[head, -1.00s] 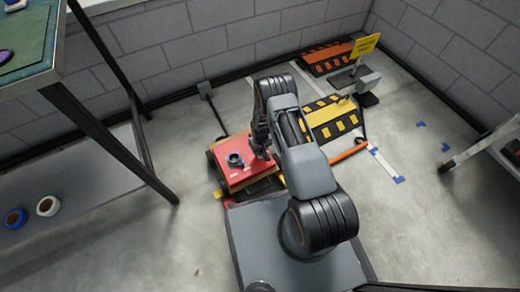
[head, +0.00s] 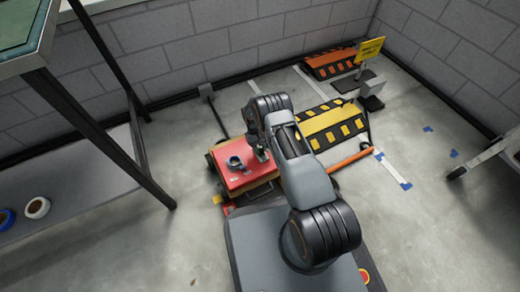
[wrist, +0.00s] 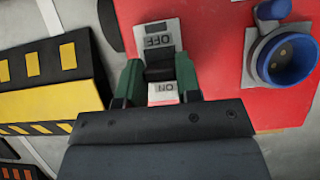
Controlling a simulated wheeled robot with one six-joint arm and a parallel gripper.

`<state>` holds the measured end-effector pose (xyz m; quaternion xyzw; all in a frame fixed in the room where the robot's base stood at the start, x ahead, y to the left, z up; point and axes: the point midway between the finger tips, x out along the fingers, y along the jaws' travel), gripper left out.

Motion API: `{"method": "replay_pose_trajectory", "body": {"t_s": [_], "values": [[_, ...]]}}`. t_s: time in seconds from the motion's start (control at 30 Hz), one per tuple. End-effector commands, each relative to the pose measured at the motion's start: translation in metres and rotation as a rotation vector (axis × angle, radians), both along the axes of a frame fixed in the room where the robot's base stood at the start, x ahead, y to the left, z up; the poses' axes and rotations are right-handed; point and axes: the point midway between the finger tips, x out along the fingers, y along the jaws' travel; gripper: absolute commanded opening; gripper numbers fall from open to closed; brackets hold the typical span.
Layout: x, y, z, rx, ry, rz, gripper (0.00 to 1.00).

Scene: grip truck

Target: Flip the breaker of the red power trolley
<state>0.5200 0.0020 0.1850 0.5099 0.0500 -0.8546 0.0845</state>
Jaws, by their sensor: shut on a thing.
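The red power trolley (head: 236,184) stands on the floor ahead of my base, and its red top also shows in the wrist view (wrist: 225,40). The breaker has a light plate (wrist: 158,29) marked OFF at the upper end and ON at the lower end in the wrist view, both upside down. Its dark switch (wrist: 159,66) lies between the green fingers of my gripper (wrist: 158,78), which is shut on it. My gripper partly hides the switch, so its exact position is unclear. A blue round socket (wrist: 288,57) sits beside the breaker.
A yellow and black ramp (head: 331,123) lies close right of the trolley, with an orange one (head: 328,62) by the back wall. A yellow sign (head: 369,49) stands near it. A table (head: 62,63) with dark legs is at left.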

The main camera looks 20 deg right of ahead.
Motion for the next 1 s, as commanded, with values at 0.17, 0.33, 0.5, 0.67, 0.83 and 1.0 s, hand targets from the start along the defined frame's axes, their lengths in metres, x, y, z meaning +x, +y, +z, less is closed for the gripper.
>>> {"method": "replay_pose_trajectory", "body": {"t_s": [0.17, 0.33, 0.5, 0.67, 0.83, 1.0], "values": [[-0.002, 0.000, -0.001, 0.000, 0.005, 0.000, 0.35], [-0.001, 0.000, -0.001, 0.000, 0.003, 0.000, 0.51], [-0.001, 0.000, -0.001, 0.000, 0.002, 0.000, 0.57], [0.000, 0.000, 0.001, 0.001, 0.001, 0.000, 0.57], [0.008, 0.002, 0.018, 0.000, -0.001, 0.000, 0.57], [0.024, 0.005, 0.049, 0.001, -0.003, 0.000, 0.57]]}}
